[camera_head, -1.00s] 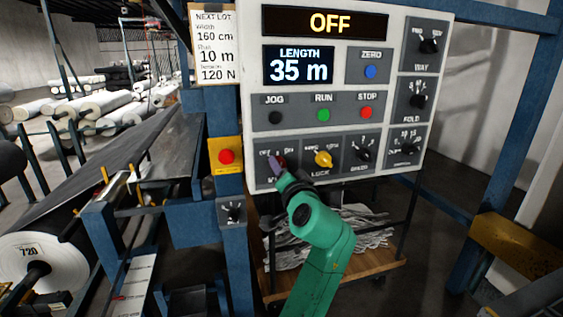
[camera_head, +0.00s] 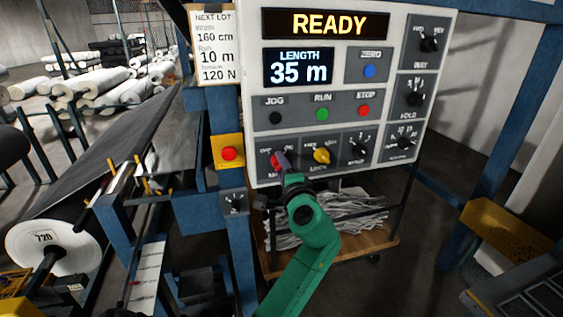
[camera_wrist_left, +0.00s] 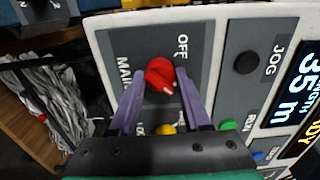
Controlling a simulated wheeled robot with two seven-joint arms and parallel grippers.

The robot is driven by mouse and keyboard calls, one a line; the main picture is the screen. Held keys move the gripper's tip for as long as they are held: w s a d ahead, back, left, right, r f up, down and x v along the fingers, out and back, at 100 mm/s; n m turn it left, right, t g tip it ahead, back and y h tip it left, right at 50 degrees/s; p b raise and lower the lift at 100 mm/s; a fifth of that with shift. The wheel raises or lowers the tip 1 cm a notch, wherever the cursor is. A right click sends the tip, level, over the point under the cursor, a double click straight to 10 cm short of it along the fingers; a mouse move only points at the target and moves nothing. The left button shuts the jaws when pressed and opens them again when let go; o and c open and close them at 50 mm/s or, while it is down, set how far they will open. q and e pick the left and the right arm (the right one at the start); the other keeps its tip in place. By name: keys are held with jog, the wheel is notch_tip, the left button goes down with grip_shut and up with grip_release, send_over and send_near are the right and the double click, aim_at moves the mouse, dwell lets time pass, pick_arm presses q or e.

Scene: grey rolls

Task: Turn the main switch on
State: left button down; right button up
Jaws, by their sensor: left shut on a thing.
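The main switch (camera_wrist_left: 160,75) is a red knob on a dark grey plate at the lower left of the control panel (camera_head: 437,75). It also shows partly behind the fingers in the head view (camera_head: 275,163). My left gripper (camera_wrist_left: 161,78) has its purple fingers on either side of the knob and is shut on it. The knob's white mark points away from the OFF label in the left wrist view. The status display (camera_head: 326,24) reads READY. My right gripper is not in view.
A yellow lock knob (camera_head: 321,156) sits just right of the main switch. JOG, RUN (camera_head: 322,114) and STOP (camera_head: 363,110) buttons are above. A red button on a yellow box (camera_head: 229,153) is to the left. A cart (camera_head: 380,239) with grey scraps stands below the panel.

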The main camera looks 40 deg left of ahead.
pick_arm(q)
jog(key=shift+r, duration=0.15)
dwell(0.3)
jog(key=c, duration=0.5)
grip_release()
jog(key=shift+a, duration=0.1)
jog(key=shift+o, duration=0.7)
jog(key=shift+a, duration=0.15)
jog(key=b+v, duration=0.4)
jog(key=v, duration=1)
jog(key=shift+d+b, duration=0.25)
jog(key=shift+b, duration=0.05)
